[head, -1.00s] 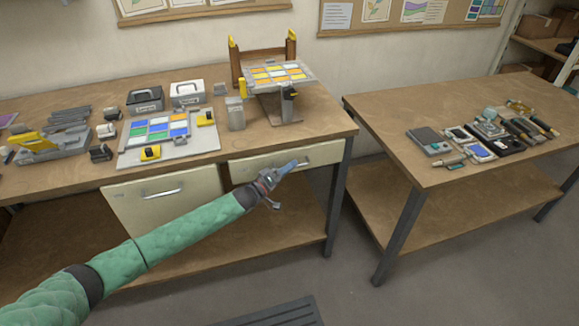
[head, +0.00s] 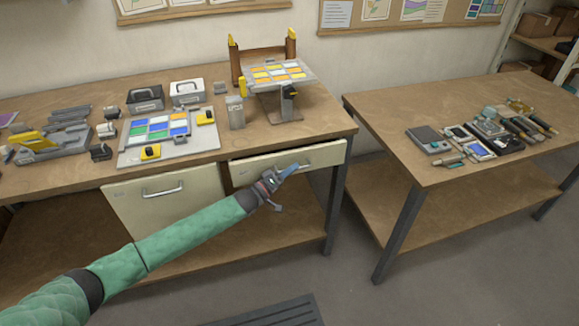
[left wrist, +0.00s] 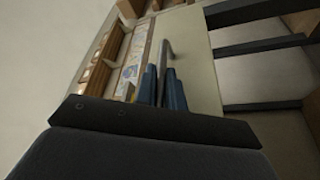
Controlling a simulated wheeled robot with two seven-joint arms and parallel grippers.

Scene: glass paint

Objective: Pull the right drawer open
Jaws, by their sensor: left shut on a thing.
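The right drawer (head: 325,155) has a pale cream front under the right end of the long workbench. It stands slightly out from the bench, with a thin dark gap along its top edge. My left gripper (head: 288,170) reaches it from the left, blue fingers at the bar handle. In the left wrist view the blue fingers (left wrist: 162,88) are shut around the grey handle (left wrist: 165,54), beside the pale drawer front (left wrist: 198,72). The fingers partly hide the handle in the head view. My right gripper is not in view.
A larger cream front (head: 130,205) with its own handle sits to the left. The workbench (head: 240,140) carries a panel of coloured tiles, metal boxes and a raised tile stand. A second table (head: 390,150) with tools stands right. Floor in front is mostly clear.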

